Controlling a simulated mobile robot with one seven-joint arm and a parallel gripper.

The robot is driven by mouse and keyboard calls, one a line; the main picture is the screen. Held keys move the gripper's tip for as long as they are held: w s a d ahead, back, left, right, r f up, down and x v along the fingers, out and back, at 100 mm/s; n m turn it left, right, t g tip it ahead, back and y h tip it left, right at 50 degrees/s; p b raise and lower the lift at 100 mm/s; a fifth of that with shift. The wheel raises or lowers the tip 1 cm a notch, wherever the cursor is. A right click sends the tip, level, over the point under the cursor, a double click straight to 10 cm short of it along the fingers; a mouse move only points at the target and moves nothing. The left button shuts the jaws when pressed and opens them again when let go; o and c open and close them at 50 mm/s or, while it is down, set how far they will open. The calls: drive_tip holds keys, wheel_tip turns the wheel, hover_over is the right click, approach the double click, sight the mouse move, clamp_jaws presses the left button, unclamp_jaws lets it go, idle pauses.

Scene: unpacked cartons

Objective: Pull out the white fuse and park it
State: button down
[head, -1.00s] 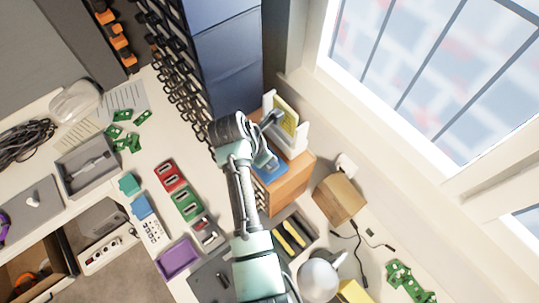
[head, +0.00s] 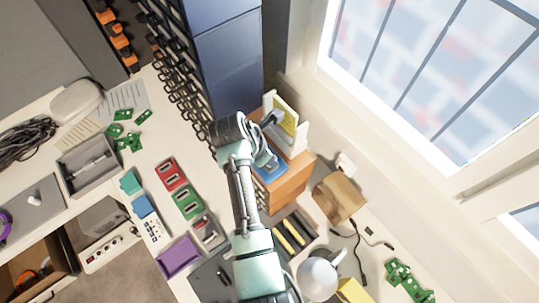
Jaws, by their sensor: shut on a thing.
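My gripper (head: 273,119) is small in the head view and partly hidden by its own wrist. It reaches the face of an upright yellow panel (head: 286,112) held in a white stand (head: 300,137). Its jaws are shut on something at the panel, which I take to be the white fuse. The fuse is too small and covered to make out, and I cannot tell whether it is still seated in the panel. The stand is on top of a wooden box (head: 290,185), with a blue item (head: 266,169) beside it.
Tall blue cabinets (head: 229,60) rise close behind my wrist. Red (head: 171,175) and green (head: 187,201) trays with slots, a grey tray (head: 208,231) and a purple tray (head: 180,255) lie left of my arm. A cardboard box (head: 340,197) and cables are to the right.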

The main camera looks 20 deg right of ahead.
drive_tip(key=shift+f, duration=0.35)
idle(0.4)
drive_tip(key=c, duration=0.8)
unclamp_jaws()
drive_tip(key=shift+o, duration=0.2)
drive_tip(key=shift+r, duration=0.1)
